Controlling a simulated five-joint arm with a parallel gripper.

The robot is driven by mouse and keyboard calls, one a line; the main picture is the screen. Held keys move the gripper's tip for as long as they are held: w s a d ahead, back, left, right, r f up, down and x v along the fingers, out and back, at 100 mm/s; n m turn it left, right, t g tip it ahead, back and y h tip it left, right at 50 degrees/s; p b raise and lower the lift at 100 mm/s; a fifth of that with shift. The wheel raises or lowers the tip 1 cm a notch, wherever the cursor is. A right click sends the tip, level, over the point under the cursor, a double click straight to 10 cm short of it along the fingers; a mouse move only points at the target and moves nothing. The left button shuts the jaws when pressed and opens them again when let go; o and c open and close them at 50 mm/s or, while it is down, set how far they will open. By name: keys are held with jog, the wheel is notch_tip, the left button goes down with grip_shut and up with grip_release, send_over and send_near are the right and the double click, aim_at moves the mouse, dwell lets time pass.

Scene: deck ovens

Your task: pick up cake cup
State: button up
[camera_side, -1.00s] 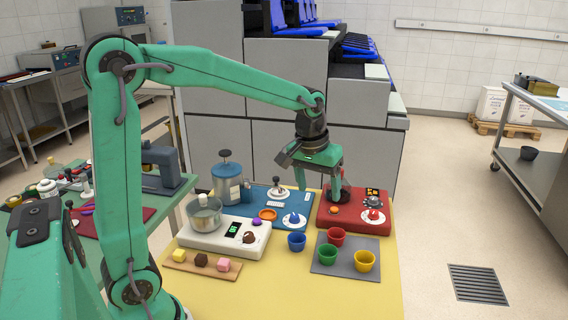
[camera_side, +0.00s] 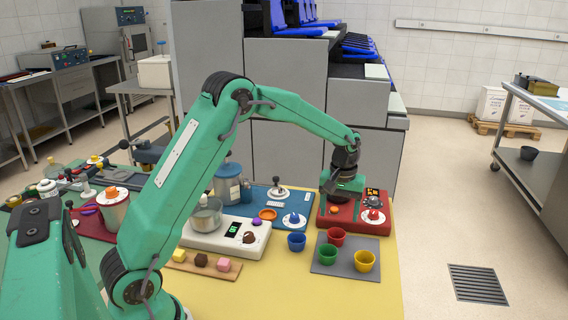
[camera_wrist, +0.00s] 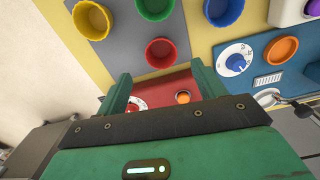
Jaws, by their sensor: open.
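Several cake cups stand near the table's front right. The red cup (camera_side: 336,236), green cup (camera_side: 327,254) and yellow cup (camera_side: 364,261) are on a grey mat (camera_side: 344,267); the blue cup (camera_side: 297,241) stands left of it. In the wrist view the red cup (camera_wrist: 160,53) is nearest my gripper (camera_wrist: 164,84), just beyond the fingertips; the green (camera_wrist: 155,8), yellow (camera_wrist: 92,20) and blue (camera_wrist: 223,10) cups lie farther off. My gripper's fingers are spread and empty. In the side view my gripper (camera_side: 343,192) is low over the red unit, behind the cups.
The red unit (camera_side: 340,225) carries a dial (camera_side: 373,216) and an orange button. Left are a white scale (camera_side: 250,250) with a metal pot (camera_side: 206,216), a blue panel (camera_side: 262,200) and a board (camera_side: 180,266) with small cubes. The front yellow table (camera_side: 290,297) is clear.

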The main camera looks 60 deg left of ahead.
aim_at(337, 231)
jog(key=shift+f, duration=1.3)
jog(key=shift+a+f, duration=0.15)
jog(key=shift+f, duration=2.45)
jog(key=c, duration=1)
